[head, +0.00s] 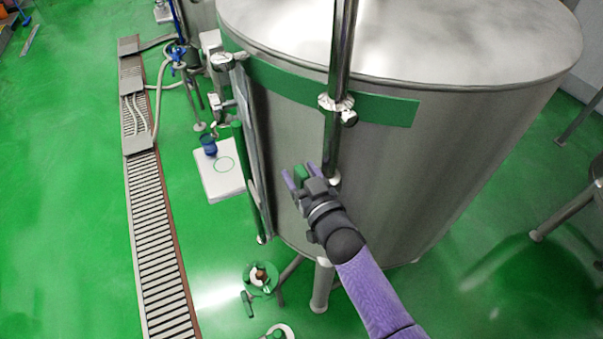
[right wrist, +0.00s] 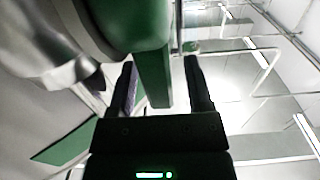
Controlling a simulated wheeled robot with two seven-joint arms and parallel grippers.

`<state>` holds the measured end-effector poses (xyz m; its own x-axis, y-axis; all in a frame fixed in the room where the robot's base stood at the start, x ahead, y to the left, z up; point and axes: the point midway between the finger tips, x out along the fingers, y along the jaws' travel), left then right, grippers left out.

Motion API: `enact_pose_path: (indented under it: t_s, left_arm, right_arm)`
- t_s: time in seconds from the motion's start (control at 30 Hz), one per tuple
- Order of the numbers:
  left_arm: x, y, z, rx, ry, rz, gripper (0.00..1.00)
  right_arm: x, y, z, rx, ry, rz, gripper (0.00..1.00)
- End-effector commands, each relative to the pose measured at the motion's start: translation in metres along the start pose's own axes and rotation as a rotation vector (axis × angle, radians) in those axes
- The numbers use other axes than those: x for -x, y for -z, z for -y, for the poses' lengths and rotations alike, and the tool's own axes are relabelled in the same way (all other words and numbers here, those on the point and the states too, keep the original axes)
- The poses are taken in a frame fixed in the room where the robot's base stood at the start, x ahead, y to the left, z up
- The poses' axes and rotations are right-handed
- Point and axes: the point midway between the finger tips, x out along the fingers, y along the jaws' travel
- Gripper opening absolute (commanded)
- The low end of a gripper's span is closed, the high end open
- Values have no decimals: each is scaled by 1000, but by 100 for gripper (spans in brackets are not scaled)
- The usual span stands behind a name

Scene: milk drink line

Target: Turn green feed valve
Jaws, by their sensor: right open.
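The green feed valve handle (head: 301,174) sits low on the front of the large steel tank (head: 400,165), near the bottom of a vertical steel pipe (head: 341,60). My right gripper (head: 299,170) reaches it from the lower right. In the right wrist view the green handle (right wrist: 154,82) hangs between the two dark fingers of the open gripper (right wrist: 161,66). Gaps show on both sides, wider on the right, so the fingers look apart from it. The valve body is partly hidden by my gripper in the head view. My left gripper is out of view.
A green band (head: 385,107) wraps the tank. Left of the tank, a blue cup (head: 208,146) stands by a white board (head: 215,185). A floor grate (head: 160,240) runs further left. Small green-and-white items (head: 260,276) lie below the tank. Green floor is otherwise mostly clear.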

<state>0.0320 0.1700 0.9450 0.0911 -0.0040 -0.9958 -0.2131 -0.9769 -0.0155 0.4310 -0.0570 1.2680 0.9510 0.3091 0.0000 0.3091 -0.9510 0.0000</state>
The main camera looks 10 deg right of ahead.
Motion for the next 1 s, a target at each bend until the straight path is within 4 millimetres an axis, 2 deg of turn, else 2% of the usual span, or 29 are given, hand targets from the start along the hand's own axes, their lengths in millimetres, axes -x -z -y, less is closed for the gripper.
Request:
enact_pose_path:
  t_s: [0.07, 0.3, 0.37, 0.4, 1.0]
  left_arm:
    - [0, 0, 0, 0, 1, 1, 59]
    - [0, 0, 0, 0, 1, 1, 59]
    - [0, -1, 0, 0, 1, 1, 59]
    - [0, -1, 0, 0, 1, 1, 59]
    - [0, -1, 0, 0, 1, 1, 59]
  right_arm:
    - [0, 0, 0, 0, 0, 0, 65]
    - [0, 0, 0, 0, 0, 0, 16]
    - [0, 0, 0, 0, 0, 0, 3]
    - [0, 0, 0, 0, 0, 0, 0]
    - [1, 0, 0, 0, 0, 1, 0]
